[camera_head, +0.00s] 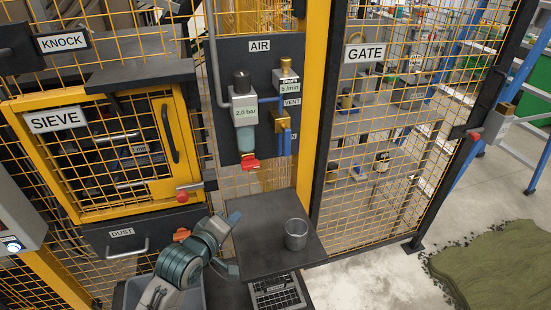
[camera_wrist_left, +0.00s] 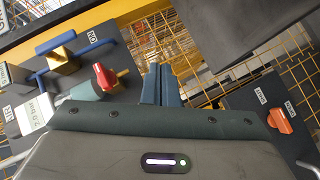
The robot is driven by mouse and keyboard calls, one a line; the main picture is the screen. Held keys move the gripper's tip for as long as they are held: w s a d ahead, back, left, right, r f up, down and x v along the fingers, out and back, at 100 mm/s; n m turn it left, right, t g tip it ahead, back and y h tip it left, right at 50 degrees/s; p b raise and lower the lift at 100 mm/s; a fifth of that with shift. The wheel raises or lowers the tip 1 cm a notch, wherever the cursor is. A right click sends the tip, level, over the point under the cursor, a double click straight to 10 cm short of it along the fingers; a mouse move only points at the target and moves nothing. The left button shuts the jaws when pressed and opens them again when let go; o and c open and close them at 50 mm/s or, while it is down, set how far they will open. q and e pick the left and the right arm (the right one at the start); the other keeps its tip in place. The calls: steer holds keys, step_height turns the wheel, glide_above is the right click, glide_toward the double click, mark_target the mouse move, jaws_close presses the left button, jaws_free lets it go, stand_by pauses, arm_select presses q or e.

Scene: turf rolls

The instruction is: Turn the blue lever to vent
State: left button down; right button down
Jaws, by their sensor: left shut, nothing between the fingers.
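The blue lever (camera_head: 287,142) hangs straight down from a brass valve (camera_head: 280,120) on the dark AIR panel. The VENT label (camera_head: 291,102) is above it. In the left wrist view the blue lever (camera_wrist_left: 97,46) shows at upper left beside the brass valve (camera_wrist_left: 62,62), near a small label that seems to read ON. My left gripper (camera_head: 234,216) is low in front of the panel, well below the lever and apart from it. Its fingers (camera_wrist_left: 161,84) are together with nothing between them. My right gripper is in neither view.
A regulator (camera_head: 242,104) with a red knob (camera_head: 249,163) below hangs left of the lever. A dark shelf (camera_head: 265,260) with a clear cup (camera_head: 296,234) is right of my gripper. The yellow SIEVE door (camera_head: 187,130) and its red knob (camera_head: 182,196) are at left.

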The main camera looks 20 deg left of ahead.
mark_target(285, 140)
arm_select(q)
step_height(285, 140, up, 11)
steer(key=w+d+n+t+h, duration=0.1)
steer(key=w+n+t, duration=0.1)
steer(key=n+t, duration=0.1)
steer(key=shift+w+d+n+t+h, duration=0.15)
steer(key=shift+w+n+t+h, duration=0.15)
steer(key=shift+n, duration=0.2)
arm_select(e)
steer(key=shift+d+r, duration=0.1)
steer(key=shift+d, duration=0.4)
arm_select(q)
steer(key=shift+r, duration=0.1)
